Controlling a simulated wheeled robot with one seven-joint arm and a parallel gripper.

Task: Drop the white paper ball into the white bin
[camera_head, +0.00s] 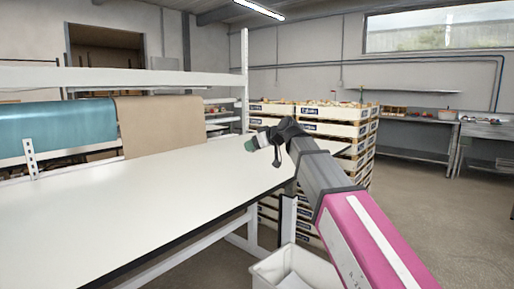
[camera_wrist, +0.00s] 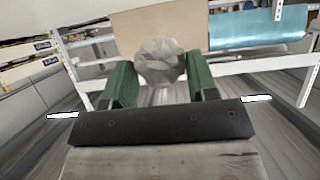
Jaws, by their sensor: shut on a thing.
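My gripper (camera_head: 254,143) is shut on the white paper ball (camera_wrist: 160,62), a crumpled faceted ball held between the green fingers in the wrist view. The gripper also shows in that view (camera_wrist: 160,80). In the head view the ball is hard to make out at the fingers. My gripper appears over the right end of the white table, far from the camera. The white bin (camera_head: 262,279) stands at the bottom of the head view, below the table's near edge and partly cut off by the frame. My arm passes on its right and hides part of it.
The long white table (camera_head: 130,215) has a clear top. A shelf rail with a teal roll (camera_head: 62,125) and a brown paper roll (camera_head: 160,124) runs behind it. Stacked crates (camera_head: 333,128) stand behind my arm. Grey side tables (camera_head: 415,122) line the far right wall.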

